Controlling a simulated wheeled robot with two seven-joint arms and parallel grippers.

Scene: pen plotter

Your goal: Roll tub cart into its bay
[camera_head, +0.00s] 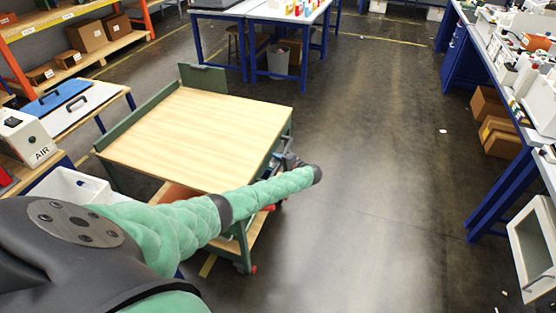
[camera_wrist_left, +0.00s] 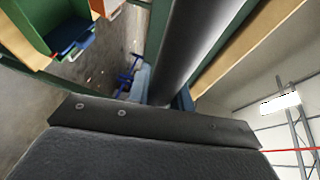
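A green-framed cart (camera_head: 190,130) with a pale wooden top stands left of centre in the head view. A lower shelf and red-marked casters show under its near right side. My left arm crosses in front of its near corner. My left gripper (camera_head: 289,161) is at the cart's right side, partly hidden behind my forearm. In the left wrist view a dark round bar (camera_wrist_left: 195,45) runs close in front of the gripper, between green and wooden frame parts. The fingertips are not clear, so I cannot tell whether they grip the bar. My right gripper is out of view.
A white tub (camera_head: 66,187) sits at the left, partly behind my arm. Shelving with boxes (camera_head: 87,37) stands at the far left. A blue-legged table (camera_head: 285,12) is behind the cart, and a long bench (camera_head: 500,75) lines the right. The middle floor (camera_head: 375,160) is clear.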

